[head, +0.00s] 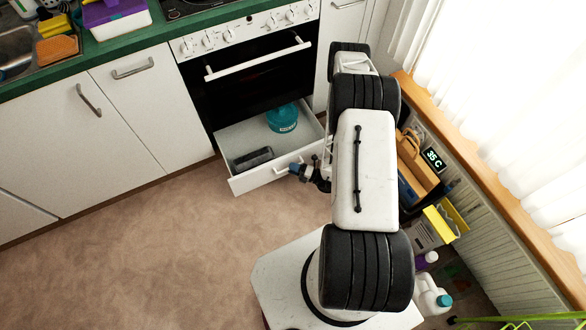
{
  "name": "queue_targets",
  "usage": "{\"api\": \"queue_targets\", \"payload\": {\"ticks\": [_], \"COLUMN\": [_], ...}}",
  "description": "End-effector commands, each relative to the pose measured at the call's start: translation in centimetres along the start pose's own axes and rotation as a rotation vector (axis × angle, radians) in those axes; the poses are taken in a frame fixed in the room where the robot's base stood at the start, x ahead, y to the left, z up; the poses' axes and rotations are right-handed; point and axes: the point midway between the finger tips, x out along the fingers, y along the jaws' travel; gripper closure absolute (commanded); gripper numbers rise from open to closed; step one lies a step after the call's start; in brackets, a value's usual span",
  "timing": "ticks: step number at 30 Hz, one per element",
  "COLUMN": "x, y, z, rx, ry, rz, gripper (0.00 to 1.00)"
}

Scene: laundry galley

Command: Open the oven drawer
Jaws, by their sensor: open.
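The white oven drawer (258,178) is pulled out from under the black oven (255,85). A teal round object (282,118) and a dark oblong object (253,158) lie inside it. The drawer has a pale bar handle (283,169) on its front. My gripper (296,169) is at the right end of this handle, and the gap between them is too small to judge. The fingers are small and partly hidden by my arm; they are open.
Brown floor in front of the drawer and to the left is clear. White cupboards (65,150) flank the oven on the left. Along the right wall stand a brown box (415,165), a grey and yellow box (437,228) and bottles (432,297).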

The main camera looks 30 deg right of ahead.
Motion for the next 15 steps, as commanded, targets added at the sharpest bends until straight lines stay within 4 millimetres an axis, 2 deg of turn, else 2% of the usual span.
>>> {"api": "queue_targets", "payload": {"ticks": [8,15], "x": [-1.0,-3.1], "y": [0.0,0.0], "z": [0.0,0.1], "rx": [0.0,-0.001], "ry": [-0.001,-0.003], "rz": [-0.001,-0.001], "gripper": [0.6,0.6]}}
